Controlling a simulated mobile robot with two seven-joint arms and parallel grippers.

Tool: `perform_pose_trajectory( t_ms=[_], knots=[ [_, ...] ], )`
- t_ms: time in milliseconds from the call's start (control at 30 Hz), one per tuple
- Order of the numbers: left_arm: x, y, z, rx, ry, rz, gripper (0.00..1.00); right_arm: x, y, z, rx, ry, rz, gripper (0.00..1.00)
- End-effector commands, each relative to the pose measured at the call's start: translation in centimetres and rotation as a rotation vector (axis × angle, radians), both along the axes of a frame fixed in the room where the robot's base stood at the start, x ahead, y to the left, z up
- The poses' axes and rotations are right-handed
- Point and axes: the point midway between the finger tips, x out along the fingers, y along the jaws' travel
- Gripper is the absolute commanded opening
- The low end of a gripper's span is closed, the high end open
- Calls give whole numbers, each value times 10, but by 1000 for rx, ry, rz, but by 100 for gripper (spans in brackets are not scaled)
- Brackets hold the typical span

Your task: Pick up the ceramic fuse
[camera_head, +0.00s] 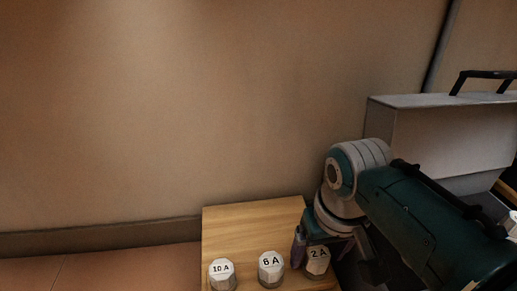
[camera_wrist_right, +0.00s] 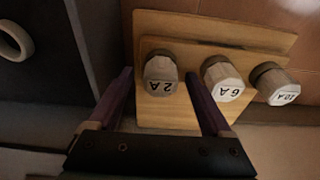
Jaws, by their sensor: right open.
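Three white ceramic fuses with grey bands stand on a light wooden board (camera_head: 250,222). They read 10 A (camera_head: 221,272), 6 A (camera_head: 270,268) and 2 A (camera_head: 318,258). My right gripper (camera_head: 318,262) is at the 2 A fuse and partly covers it. In the right wrist view the gripper (camera_wrist_right: 165,88) is open, with one finger on each side of the 2 A fuse (camera_wrist_right: 161,78). Its right finger lies between the 2 A and 6 A fuses (camera_wrist_right: 222,82). Whether the fingers touch the fuse I cannot tell. My left gripper is not in view.
A grey case (camera_head: 440,135) with a black handle stands right of the board, behind my right arm. A beige wall (camera_head: 180,110) rises behind. The brown surface (camera_head: 110,270) left of the board is clear. A pale ring (camera_wrist_right: 14,42) shows in the right wrist view.

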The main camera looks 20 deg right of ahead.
Motion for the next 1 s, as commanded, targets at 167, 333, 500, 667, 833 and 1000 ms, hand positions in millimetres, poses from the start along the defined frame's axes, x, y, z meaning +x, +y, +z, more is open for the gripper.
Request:
perform_pose_trajectory(
  t_ms=[167,333,500,667,833,1000],
  knots=[
    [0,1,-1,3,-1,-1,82,0,0,-1,0,0,0,84],
    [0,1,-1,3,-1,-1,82,0,0,-1,0,0,0,72],
    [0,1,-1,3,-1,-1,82,0,0,-1,0,0,0,53],
    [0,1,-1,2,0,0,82,0,0,-1,0,0,0,35],
    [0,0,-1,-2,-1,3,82,0,0,-1,0,0,0,16],
    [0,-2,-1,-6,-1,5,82,0,0,-1,0,0,0,0]
  ],
)
